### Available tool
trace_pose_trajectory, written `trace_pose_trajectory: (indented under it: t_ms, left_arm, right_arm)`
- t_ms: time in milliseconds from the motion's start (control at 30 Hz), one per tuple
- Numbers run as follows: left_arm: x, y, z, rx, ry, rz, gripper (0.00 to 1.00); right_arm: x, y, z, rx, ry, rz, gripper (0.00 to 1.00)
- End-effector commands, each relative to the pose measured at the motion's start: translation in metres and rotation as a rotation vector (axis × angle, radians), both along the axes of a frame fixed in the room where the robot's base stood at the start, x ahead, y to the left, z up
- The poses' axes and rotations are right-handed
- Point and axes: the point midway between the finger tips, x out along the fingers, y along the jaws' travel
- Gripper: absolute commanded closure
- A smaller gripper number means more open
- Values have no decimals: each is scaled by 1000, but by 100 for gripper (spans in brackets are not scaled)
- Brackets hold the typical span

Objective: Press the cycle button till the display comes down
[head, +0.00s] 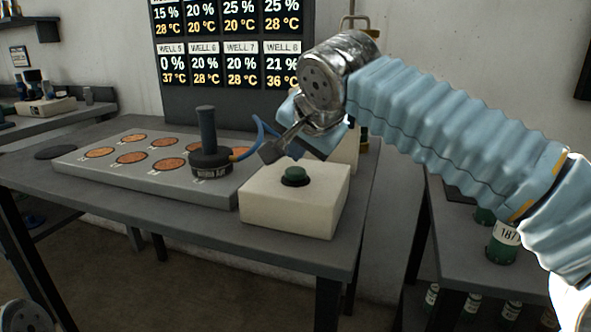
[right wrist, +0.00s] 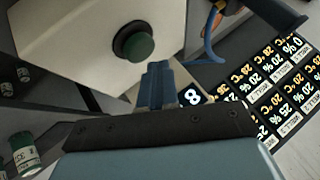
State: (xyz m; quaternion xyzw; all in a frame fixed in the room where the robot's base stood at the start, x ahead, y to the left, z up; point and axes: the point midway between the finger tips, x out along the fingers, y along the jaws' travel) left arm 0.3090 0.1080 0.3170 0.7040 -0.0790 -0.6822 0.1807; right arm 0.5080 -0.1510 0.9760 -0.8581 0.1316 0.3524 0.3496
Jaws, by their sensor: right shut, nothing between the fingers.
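The green button (head: 295,175) sits in a dark collar on top of a cream box (head: 290,213) at the table's right end. In the right wrist view the button (right wrist: 138,46) stands just beyond my fingertips, apart from them. My right gripper (head: 268,152) is shut and empty, up and left of the button in the head view; its closed fingers also show in the right wrist view (right wrist: 158,72). The display (head: 230,45) on the dark panel behind shows well percentages and temperatures, such as well 5 at 0 % and 37 °C.
A grey block (head: 150,165) with several copper-coloured round wells lies left of the box. A dark-handled tool (head: 209,150) stands on it, with a blue cable beside my gripper.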

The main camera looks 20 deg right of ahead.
Motion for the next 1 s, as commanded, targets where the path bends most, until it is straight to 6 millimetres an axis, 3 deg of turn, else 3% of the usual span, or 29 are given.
trace_pose_trajectory:
  t_ms: [1000]
  left_arm:
    - [0, 0, -8, 0, 0, 0, 34]
  right_arm:
    - [0, 0, -9, 1, -1, 1, 100]
